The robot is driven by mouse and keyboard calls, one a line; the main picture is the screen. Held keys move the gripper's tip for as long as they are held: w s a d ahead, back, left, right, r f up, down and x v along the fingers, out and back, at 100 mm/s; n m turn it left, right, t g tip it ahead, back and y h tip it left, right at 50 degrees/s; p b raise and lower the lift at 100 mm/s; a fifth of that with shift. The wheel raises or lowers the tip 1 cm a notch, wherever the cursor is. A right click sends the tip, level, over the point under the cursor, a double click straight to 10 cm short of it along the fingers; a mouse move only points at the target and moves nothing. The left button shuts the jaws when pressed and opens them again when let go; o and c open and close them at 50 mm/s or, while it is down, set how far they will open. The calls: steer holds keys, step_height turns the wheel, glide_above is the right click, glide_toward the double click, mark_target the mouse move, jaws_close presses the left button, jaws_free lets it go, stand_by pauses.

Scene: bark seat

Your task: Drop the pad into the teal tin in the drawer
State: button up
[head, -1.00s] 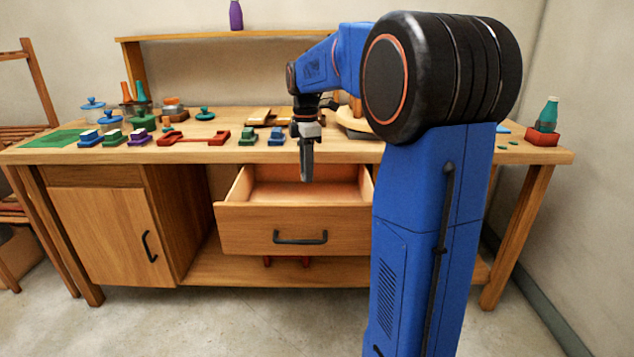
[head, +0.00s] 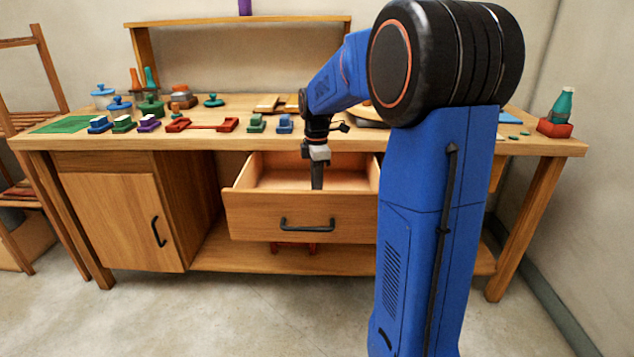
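The drawer (head: 250,212) under the bench top is pulled open. Its back and side walls and part of its inside show, but the floor near the front panel is hidden. My gripper (head: 317,184) points straight down over the drawer, its tips at about the height of the front panel's top edge in the picture. The fingers are seen edge-on as one dark strip, so I cannot tell their opening or whether they hold anything. I see no teal tin in the drawer and no pad that I can make out.
The bench top (head: 340,143) carries several coloured blocks, a red handle-like piece (head: 203,126), lidded jars and a green mat (head: 66,124) on the left. A teal bottle in a red block (head: 556,128) stands at the right end. A closed cupboard (head: 110,220) is left of the drawer.

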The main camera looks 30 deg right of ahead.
steer(key=o, duration=1.1)
step_height(320, 180, up, 17)
steer(key=shift+r, duration=0.2)
stand_by(0.3)
steer(key=s+a+f+m+t, duration=0.1)
steer(key=s+a+f+m, duration=0.3)
steer(key=s, duration=0.6)
steer(key=s+a+f+m+t, duration=0.2)
steer(key=s+a+f+m, duration=0.3)
steer(key=s, duration=0.5)
steer(key=s+a+f+m+t, duration=0.1)
steer(key=s+a+f+m, duration=0.4)
steer(key=s+f, duration=0.3)
steer(key=shift+s+a+t, duration=0.4)
steer(key=shift+s+a, duration=0.45)
steer(key=shift+s, duration=0.3)
